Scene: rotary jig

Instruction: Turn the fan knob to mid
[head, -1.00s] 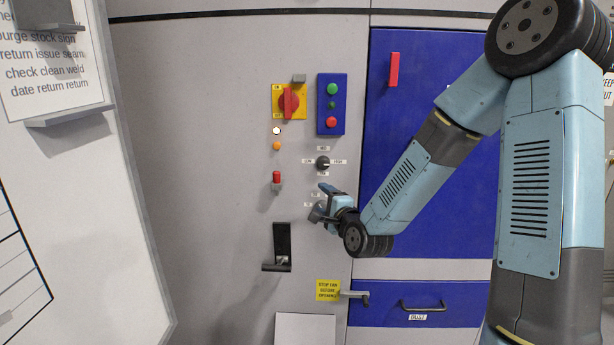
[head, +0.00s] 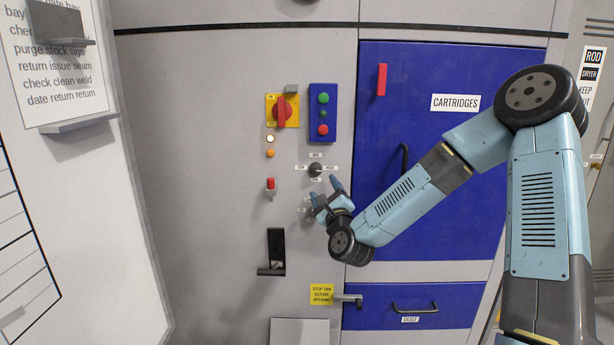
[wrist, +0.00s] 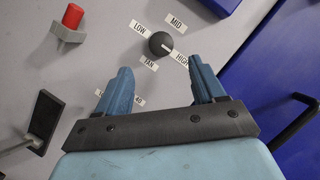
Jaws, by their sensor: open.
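The fan knob (head: 316,169) is a small dark round knob on the grey panel, left of the blue door. In the wrist view the knob (wrist: 160,43) has labels LOW at its left, MID above, HIGH at its right and FAN below. A pale mark on it appears to point toward HIGH. My gripper (head: 326,191) is open and empty, just below and to the right of the knob in the head view. In the wrist view my gripper (wrist: 160,66) has its fingertips spread below the knob, with the knob beyond them and apparently untouched.
A second labelled control below the fan knob is mostly hidden by my gripper. Nearby are a red-capped switch (head: 270,186), a red rotary switch (head: 282,111), a blue button box (head: 323,114) and a black lever handle (head: 275,252). The blue door's handle (head: 404,160) projects at the right.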

